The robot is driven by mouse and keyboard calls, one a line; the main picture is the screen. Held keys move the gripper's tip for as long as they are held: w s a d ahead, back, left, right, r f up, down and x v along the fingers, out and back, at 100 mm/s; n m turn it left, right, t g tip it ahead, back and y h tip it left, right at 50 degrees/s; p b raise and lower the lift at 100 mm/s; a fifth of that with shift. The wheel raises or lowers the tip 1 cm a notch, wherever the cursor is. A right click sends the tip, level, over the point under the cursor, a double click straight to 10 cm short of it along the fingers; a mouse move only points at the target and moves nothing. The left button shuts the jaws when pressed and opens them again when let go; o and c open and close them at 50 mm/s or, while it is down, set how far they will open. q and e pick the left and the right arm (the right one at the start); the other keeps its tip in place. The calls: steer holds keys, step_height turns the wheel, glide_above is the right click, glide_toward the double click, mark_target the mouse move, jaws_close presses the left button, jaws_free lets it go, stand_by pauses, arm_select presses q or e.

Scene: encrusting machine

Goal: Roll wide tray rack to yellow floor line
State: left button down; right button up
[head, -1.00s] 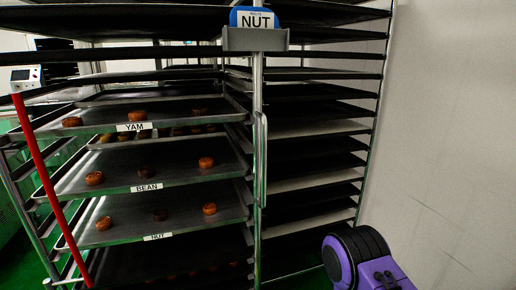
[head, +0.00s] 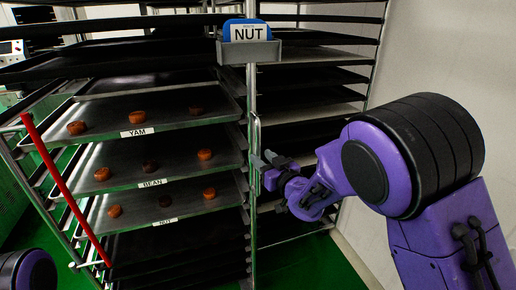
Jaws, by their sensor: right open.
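The wide tray rack (head: 252,93) fills the left and middle of the head view, with many dark and grey trays on its levels. A vertical metal handle (head: 256,140) is on its front post, below a grey holder with a blue NUT card (head: 247,31). My right gripper (head: 263,161) is open at the handle's lower part; I cannot tell whether it touches the handle or whether the handle is between its fingers. My left gripper is not in view; only a purple and black part of mine shows at bottom left. No yellow floor line shows.
Trays labelled YAM (head: 155,116), BEAN (head: 171,160) and NUT (head: 182,204) carry small brown pastries. A red bar (head: 62,185) slants along the rack's left side. A pale wall (head: 440,60) stands close on the right. Green floor (head: 318,265) shows at lower right.

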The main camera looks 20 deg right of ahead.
mark_target(259, 155)
steer(key=shift+p+x, duration=0.35)
steer(key=shift+x, duration=1.4)
jaws_close()
